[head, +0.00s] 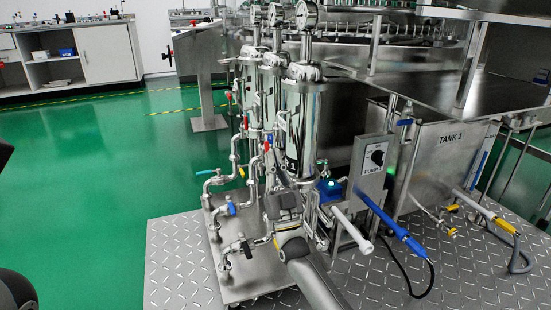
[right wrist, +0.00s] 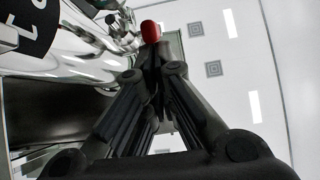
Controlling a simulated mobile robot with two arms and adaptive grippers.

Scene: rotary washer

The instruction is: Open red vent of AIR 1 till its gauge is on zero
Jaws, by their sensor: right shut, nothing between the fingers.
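The nearest steel filter column (head: 303,125) carries a dark label ending in "1", likely AIR 1; the label (right wrist: 35,25) is partly seen in the right wrist view. Its round gauge (head: 307,15) sits on top, cut by the picture's upper edge; I cannot read its needle. A small red vent handle (head: 266,147) shows at the column's left side. In the right wrist view the red handle (right wrist: 151,31) stands just beyond the fingertips. My right gripper (head: 270,172) is shut and empty, pointing up just below the handle; contact is unclear. My left gripper is not in view.
Similar columns with red handles (head: 245,123) stand close behind. Blue-handled valves (head: 231,209) and pipes are low on the left. A pump box (head: 370,165) and TANK 1 (head: 440,155) are to the right. The green floor (head: 110,170) at left is open.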

